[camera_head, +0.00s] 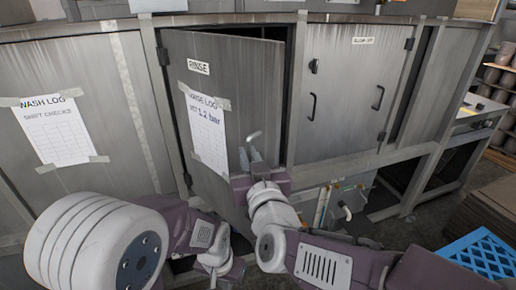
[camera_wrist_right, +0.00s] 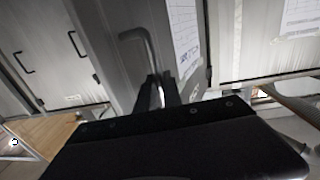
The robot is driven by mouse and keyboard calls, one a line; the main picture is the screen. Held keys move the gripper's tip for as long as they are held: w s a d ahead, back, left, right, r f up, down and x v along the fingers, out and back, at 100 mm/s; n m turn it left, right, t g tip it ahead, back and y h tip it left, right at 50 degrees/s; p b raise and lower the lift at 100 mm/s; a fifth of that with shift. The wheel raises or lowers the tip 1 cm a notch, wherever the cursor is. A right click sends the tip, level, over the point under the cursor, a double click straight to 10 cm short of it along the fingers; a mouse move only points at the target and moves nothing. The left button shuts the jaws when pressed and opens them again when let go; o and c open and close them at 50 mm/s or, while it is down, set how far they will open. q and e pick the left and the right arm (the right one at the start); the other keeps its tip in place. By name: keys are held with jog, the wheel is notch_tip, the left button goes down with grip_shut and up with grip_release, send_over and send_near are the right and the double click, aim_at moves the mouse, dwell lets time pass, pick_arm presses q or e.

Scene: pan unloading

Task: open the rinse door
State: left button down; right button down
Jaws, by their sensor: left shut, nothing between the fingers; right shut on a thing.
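The rinse door (camera_head: 235,95) is a grey metal panel labelled RINSE with a paper log taped on it. It stands ajar, its right edge swung out from the frame with a dark gap at the top and right. Its bent metal handle (camera_head: 254,136) is near the free edge; it also shows in the right wrist view (camera_wrist_right: 143,42). My right gripper (camera_head: 248,158) is shut on the handle, with its fingers around the handle's lower part in the right wrist view (camera_wrist_right: 160,88). My left gripper (camera_head: 218,266) is shut and empty, low in front of the cabinet; its fingertips are mostly hidden.
Left of the door is a panel with a wash log (camera_head: 55,130). To the right is a closed door (camera_head: 345,85) with dark handles. Pipes and valves (camera_head: 335,205) sit below it. A blue crate (camera_head: 483,254) is at the lower right, near shelves of pots.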

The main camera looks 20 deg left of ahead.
jog(key=shift+s+a+r, duration=0.1)
jog(key=shift+s+r, duration=0.05)
jog(key=shift+r, duration=0.05)
jog(key=c, duration=1.6)
grip_release()
jog(key=shift+o, duration=0.5)
jog(key=shift+a+f, duration=0.1)
jog(key=v, duration=0.9)
